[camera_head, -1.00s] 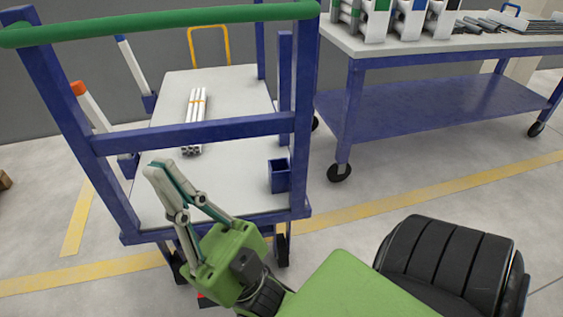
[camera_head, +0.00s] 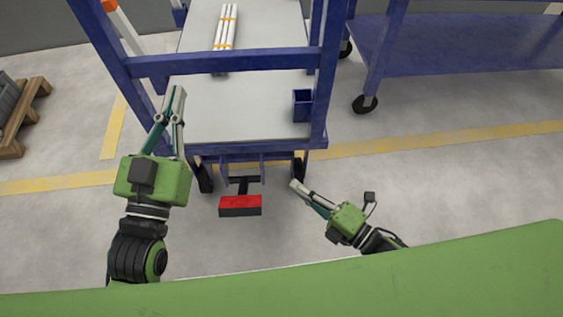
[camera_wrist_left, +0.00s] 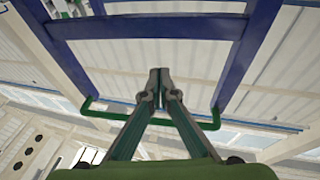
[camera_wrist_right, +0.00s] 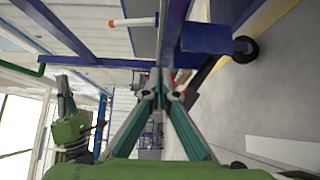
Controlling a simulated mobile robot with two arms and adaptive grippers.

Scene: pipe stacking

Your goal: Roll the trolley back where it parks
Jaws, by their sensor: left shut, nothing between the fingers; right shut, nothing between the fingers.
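The trolley is a blue frame with a pale deck (camera_head: 250,110), at upper middle of the head view. A bundle of white pipes (camera_head: 224,28) lies on the deck. A blue holder (camera_head: 302,105) sits at its near right corner, and a red pedal (camera_head: 240,205) is low at the near end. The trolley's green handle (camera_wrist_left: 207,120) shows in the left wrist view; it is out of the head view. My left gripper (camera_head: 178,92) is shut and empty by the left near post. My right gripper (camera_head: 296,186) is shut and empty, low right of the pedal.
A blue wheeled table (camera_head: 455,40) stands right of the trolley, with a caster (camera_head: 365,104) near it. A wooden pallet (camera_head: 12,140) with a grey load is at the left edge. A yellow floor line (camera_head: 450,137) runs across. Floor at lower right is clear.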

